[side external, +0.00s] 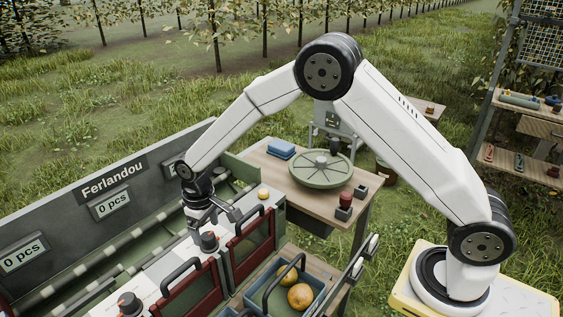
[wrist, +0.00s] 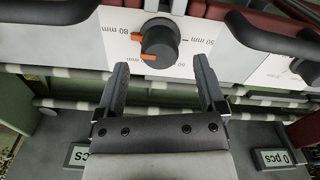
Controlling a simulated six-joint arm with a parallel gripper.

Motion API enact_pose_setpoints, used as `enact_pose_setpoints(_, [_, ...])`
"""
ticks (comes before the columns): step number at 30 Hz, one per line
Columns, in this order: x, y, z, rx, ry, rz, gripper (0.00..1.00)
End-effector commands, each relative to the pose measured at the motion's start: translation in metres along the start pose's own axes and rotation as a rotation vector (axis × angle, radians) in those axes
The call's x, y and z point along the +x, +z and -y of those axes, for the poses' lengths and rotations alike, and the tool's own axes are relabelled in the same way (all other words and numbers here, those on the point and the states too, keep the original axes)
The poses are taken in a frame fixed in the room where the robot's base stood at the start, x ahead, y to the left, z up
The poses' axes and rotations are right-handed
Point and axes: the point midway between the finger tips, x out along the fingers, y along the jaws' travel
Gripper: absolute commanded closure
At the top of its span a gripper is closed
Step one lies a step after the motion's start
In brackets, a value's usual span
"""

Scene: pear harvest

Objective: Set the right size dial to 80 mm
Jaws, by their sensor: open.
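The right size dial (wrist: 160,42) is a dark round knob on a pale panel, upside down in the wrist view, between the "80 mm" and "50 mm" labels. Orange marks show at its edge, one beside "80 mm" and one lower; I cannot tell which is its pointer. In the side external view the dial (side external: 209,241) has a red part. My gripper (wrist: 160,64) is open and empty, its fingertips on either side of the dial's near edge; contact is not clear. In the side external view my gripper (side external: 222,213) is just behind the dial.
The left dial (side external: 128,302) stands farther along the panel. Black handles (side external: 180,272) rise close by. A yellow fruit (side external: 263,193) lies right of my gripper. A wooden table (side external: 258,153) carries a green turntable (side external: 321,175).

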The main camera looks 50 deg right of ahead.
Motion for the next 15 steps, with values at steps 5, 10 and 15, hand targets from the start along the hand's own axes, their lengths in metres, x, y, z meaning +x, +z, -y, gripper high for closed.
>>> enact_pose_setpoints(5, [-0.027, 0.000, 0.000, 0.001, 0.000, -0.002, 0.11])
enact_pose_setpoints(10, [-0.048, 0.003, -0.002, 0.006, 0.000, -0.004, 0.11])
enact_pose_setpoints(15, [-0.053, 0.018, -0.012, 0.028, 0.000, -0.022, 0.11])
